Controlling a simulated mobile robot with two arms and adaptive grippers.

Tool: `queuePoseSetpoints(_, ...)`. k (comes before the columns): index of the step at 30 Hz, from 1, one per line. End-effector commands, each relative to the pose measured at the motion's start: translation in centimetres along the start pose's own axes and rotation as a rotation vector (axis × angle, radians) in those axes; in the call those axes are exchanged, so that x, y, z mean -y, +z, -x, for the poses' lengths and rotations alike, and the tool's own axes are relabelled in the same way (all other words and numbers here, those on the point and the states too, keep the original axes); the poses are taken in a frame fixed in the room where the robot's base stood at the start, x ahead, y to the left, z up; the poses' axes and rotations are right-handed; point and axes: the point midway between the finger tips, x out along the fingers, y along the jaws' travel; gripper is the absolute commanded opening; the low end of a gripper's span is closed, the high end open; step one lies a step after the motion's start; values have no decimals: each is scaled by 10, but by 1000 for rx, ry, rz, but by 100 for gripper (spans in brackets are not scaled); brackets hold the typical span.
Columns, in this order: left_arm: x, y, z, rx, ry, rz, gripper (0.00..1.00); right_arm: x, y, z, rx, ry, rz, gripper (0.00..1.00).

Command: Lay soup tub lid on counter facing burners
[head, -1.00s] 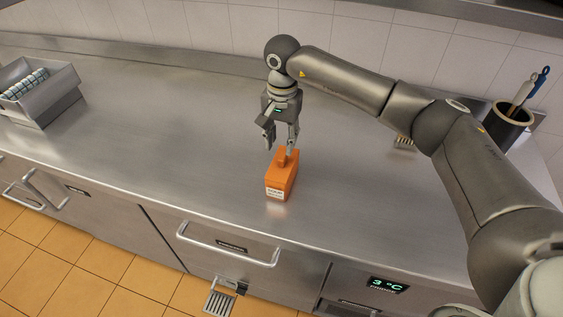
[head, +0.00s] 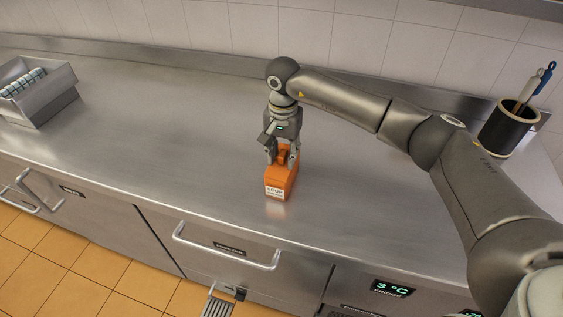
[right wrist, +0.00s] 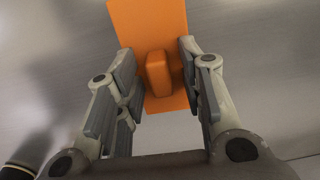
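The soup tub (head: 276,192) is an orange box with a white label reading SOUP, upright on the steel counter near its front edge. Its orange lid (head: 290,165) is on top, with a raised block handle (head: 283,155). In the right wrist view the lid (right wrist: 132,22) and its handle (right wrist: 158,74) show from above. My right gripper (head: 282,157) is down over the lid, one finger on each side of the handle. In the right wrist view the right gripper (right wrist: 160,80) is open, with gaps between the fingers and the handle. My left gripper is not in view. No burners show.
The steel counter (head: 180,130) is clear around the tub. A metal bin with rolled striped cloths (head: 40,105) stands at the far left. A black utensil pot (head: 508,128) stands at the back right. Drawers with bar handles (head: 228,257) line the counter front.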

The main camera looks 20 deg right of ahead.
Motion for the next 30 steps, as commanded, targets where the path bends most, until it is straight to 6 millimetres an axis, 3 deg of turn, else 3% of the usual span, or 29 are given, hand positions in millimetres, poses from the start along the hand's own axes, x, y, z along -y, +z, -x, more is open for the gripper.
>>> queuePoseSetpoints(2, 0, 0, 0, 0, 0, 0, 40, -1, 2, -2, 5, 5, 1, 36)
queuePoseSetpoints(11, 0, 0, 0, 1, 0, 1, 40, -1, 2, -4, 6, 7, 1, 0)
queuePoseSetpoints(30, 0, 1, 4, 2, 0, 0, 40, -1, 2, 6, 5, 5, 1, 0)
